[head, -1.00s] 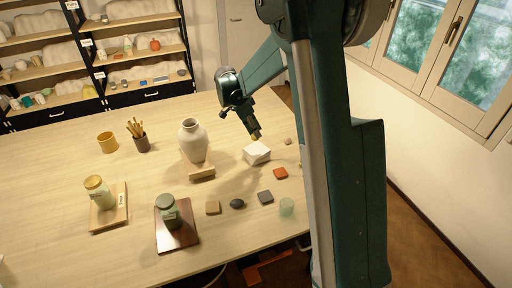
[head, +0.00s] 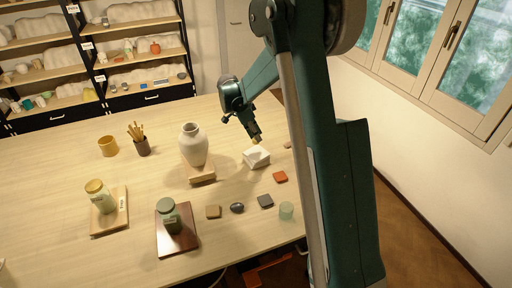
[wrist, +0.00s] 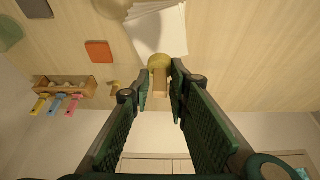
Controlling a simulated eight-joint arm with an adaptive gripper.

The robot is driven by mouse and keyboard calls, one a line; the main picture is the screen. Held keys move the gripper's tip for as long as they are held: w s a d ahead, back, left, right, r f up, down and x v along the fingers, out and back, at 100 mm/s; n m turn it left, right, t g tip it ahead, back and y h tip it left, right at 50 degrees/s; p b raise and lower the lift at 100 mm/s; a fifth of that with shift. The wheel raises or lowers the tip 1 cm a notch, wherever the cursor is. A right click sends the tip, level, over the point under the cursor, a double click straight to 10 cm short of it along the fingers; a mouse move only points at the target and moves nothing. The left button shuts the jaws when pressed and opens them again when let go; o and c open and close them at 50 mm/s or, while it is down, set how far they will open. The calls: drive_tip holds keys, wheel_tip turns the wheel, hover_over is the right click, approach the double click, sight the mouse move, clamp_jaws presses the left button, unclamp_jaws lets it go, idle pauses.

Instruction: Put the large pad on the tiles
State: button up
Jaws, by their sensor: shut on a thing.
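My gripper (wrist: 160,90) is shut on a tan block-like handle with a round yellow pad (wrist: 159,61) at its end. I take this as the large pad. A stack of white square tiles (head: 257,158) lies on the table; in the wrist view the stack (wrist: 165,30) is at the top, partly behind the pad. In the head view, my gripper (head: 257,140) is at the far edge of the stack, close above it. I cannot tell whether the pad touches the tiles.
A red square (head: 280,177), a grey square (head: 265,201) and a green glass (head: 287,211) stand nearer. A pale vase (head: 194,148) is left of the stack. A wooden rack (wrist: 75,84) with coloured tools shows in the wrist view.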

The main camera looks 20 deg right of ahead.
sight(254, 142)
drive_tip(key=shift+f, duration=1.45)
drive_tip(key=shift+f+p, duration=0.3)
drive_tip(key=shift+f, duration=1.55)
drive_tip(key=shift+f, duration=0.2)
drive_tip(key=o, duration=0.8)
drive_tip(key=shift+c, duration=0.2)
drive_tip(key=shift+r, duration=0.25)
drive_tip(key=v, duration=1.2)
drive_tip(key=shift+b, duration=0.45)
